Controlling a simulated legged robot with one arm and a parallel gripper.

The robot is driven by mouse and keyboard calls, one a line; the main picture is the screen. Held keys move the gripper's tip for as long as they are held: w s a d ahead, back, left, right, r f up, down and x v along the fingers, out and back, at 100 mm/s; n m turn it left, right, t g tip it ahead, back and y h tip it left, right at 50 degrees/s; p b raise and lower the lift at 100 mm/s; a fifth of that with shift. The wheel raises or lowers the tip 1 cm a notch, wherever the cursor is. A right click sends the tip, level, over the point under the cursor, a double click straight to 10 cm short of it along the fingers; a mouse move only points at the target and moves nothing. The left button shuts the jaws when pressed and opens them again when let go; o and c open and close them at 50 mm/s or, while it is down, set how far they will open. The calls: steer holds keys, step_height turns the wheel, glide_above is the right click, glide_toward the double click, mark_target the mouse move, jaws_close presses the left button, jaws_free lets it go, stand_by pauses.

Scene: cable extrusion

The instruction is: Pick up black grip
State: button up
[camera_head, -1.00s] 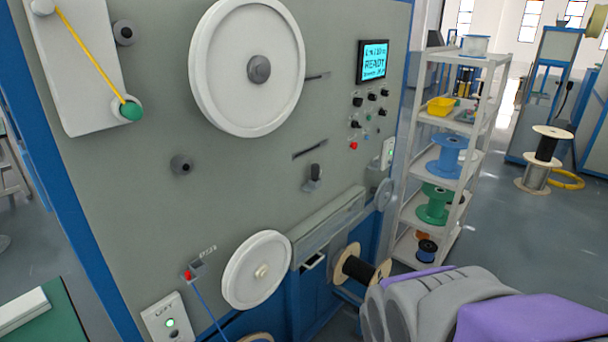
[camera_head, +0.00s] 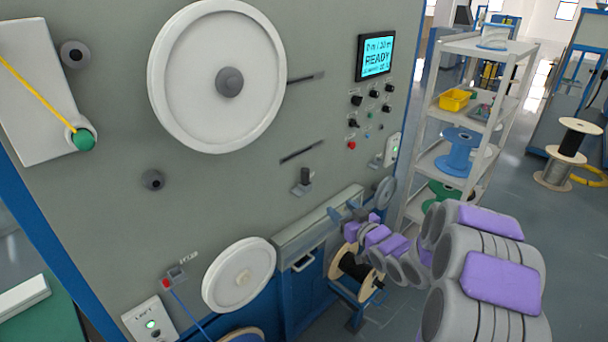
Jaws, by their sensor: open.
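A small black upright grip (camera_head: 305,177) sits on a grey mount on the machine panel, below a diagonal slot; it is the piece that looks most like the black grip. My gripper (camera_head: 346,209) is at the end of my grey and purple arm, open, over the right end of the grey ledge. It is to the right of and below the black grip, apart from it. The fingertips are small, and I cannot make out anything between them.
A spool with dark cable (camera_head: 355,268) stands under my arm. A shelf rack (camera_head: 462,100) with spools stands at the right.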

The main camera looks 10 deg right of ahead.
steer(key=d, duration=0.2)
glide_toward(306, 179)
steer(key=a+f, duration=0.1)
steer(key=w+b, duration=0.2)
steer(key=w, duration=0.7)
steer(key=shift+w+t+y+b, duration=0.2)
steer(key=shift+t+y+b, duration=0.15)
steer(key=shift+t+y, duration=0.05)
steer(key=shift+a+r, duration=0.1)
steer(key=shift+a, duration=1.4)
steer(key=c, duration=0.4)
steer(key=shift+c, duration=0.5)
steer(key=shift+d, duration=0.95)
steer(key=c, duration=0.5)
jaws_close()
steer(key=shift+a, duration=0.55)
